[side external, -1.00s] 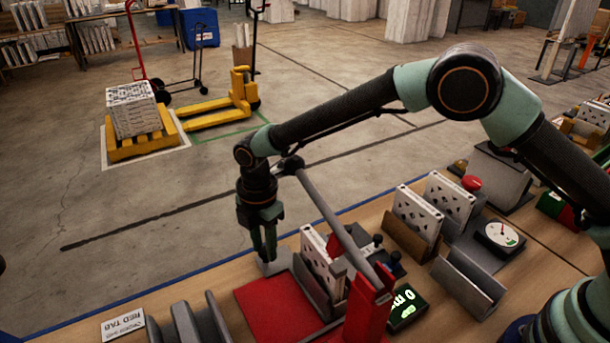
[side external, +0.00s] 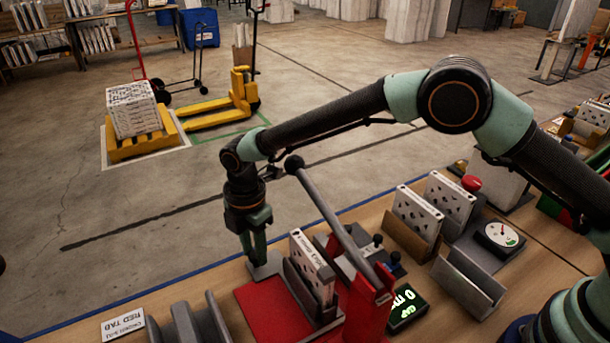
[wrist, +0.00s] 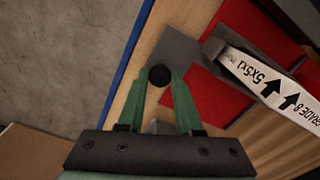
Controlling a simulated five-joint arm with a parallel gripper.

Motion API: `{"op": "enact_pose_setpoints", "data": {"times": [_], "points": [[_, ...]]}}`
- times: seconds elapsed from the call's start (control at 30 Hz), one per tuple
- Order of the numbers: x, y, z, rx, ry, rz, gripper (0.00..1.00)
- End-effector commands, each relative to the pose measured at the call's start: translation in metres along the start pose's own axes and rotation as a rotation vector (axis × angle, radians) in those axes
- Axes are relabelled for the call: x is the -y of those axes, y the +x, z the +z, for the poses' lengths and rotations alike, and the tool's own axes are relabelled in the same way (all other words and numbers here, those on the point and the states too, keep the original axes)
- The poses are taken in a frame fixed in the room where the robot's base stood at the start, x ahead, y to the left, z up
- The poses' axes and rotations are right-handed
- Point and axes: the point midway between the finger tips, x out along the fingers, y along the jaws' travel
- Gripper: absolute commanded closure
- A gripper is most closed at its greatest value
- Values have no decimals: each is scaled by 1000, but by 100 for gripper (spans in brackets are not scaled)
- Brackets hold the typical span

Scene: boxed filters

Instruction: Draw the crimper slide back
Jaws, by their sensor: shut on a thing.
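The crimper has a red base (side external: 265,300) and a grey slide (side external: 295,290) that cradles an upright white boxed filter (side external: 313,262). My gripper (side external: 258,260) is low at the left end of the slide, over a flat grey plate. In the wrist view my gripper (wrist: 161,80) has its green fingers closed around a black knob (wrist: 160,76) above that grey plate (wrist: 178,52). The filter shows there with printed arrows (wrist: 270,85), to the right of the fingers and apart from them. The knob is hidden by the fingers in the side view.
A grey lever (side external: 335,220) with a black ball end rises from a red post (side external: 367,310) beside the filter. A green-lit gauge (side external: 407,304), filters in a brown holder (side external: 412,220) and a dial (side external: 500,235) stand to the right. Grey dividers (side external: 185,325) stand at front left.

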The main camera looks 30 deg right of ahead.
Motion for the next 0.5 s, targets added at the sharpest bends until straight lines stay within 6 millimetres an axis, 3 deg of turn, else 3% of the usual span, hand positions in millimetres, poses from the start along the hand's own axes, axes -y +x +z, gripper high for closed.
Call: {"op": "enact_pose_setpoints", "data": {"times": [0.5], "points": [[-20, 0, -45, -1, -3, 4, 100]]}}
